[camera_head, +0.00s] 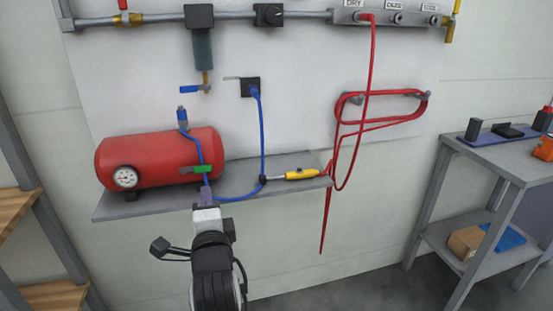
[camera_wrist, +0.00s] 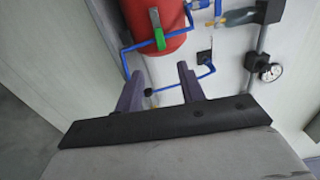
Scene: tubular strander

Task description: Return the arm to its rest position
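My gripper (camera_head: 206,193) is in front of the grey shelf's front edge, just below the red tank's right end. In the wrist view its two purple fingers stand apart with an open gap (camera_wrist: 160,72) and nothing held between them. The blue hose passes beyond that gap; the distance cannot be judged well. My arm comes up from the bottom of the head view, so it is extended toward the wall.
The red tank (camera_head: 160,157) with a green valve handle (camera_head: 196,169) sits on the shelf (camera_head: 240,180). A yellow-handled tool (camera_head: 302,174) lies at the shelf's right. Red hose (camera_head: 372,100) hangs on the wall panel. A grey workbench (camera_head: 505,157) stands right, wooden shelves (camera_head: 14,208) left.

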